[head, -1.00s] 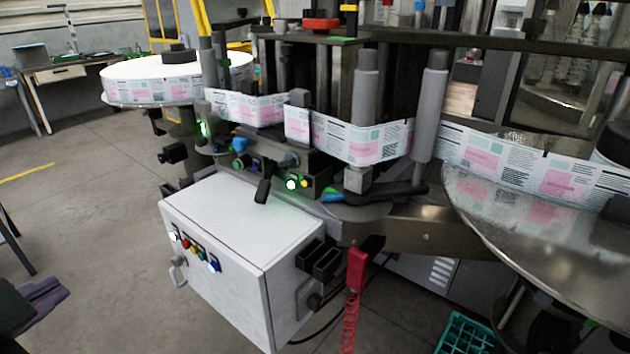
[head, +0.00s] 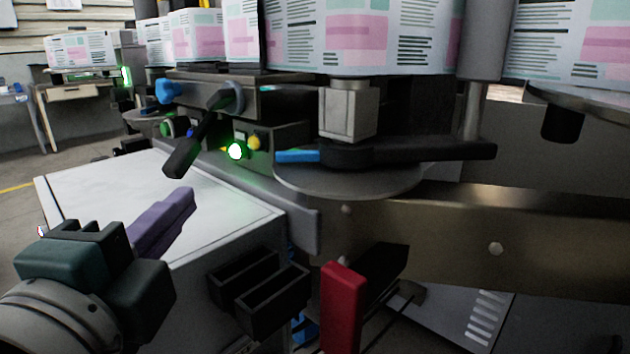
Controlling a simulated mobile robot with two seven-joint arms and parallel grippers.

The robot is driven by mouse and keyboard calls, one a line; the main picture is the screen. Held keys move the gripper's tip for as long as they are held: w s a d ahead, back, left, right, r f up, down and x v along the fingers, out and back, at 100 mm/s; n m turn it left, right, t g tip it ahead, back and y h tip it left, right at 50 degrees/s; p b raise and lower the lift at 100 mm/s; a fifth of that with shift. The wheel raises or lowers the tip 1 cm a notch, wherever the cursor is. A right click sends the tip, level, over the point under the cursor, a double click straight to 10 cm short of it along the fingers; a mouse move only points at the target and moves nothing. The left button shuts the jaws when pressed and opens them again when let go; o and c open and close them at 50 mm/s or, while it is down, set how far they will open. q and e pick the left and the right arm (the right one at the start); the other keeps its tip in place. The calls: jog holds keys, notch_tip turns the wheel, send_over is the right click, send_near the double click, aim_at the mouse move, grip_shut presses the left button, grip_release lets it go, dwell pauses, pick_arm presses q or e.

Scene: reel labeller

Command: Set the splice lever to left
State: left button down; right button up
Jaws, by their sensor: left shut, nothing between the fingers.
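A black-handled lever (head: 198,137) sits on the front of the labeller, on a round grey pivot. Its handle hangs down and to the left. My left gripper (head: 186,198), with purple fingers, is shut and empty. In the picture it is below the lever's handle end, over the white cabinet top, and apart from the lever. My right gripper is not in view.
A long black arm with a blue end (head: 298,156) and a red holder (head: 342,305) are to the right.

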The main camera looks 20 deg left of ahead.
aim_at(189, 168)
pick_arm(q)
jog(key=shift+w+d+f, duration=0.1)
jog(key=shift+w+f, duration=0.05)
jog(key=shift+s, duration=0.2)
jog(key=shift+w, duration=0.3)
jog(key=p+x, duration=0.1)
jog(key=x, duration=0.8)
jog(key=shift+w, duration=0.4)
jog(key=shift+s+a, duration=0.15)
jog(key=shift+a, duration=1.95)
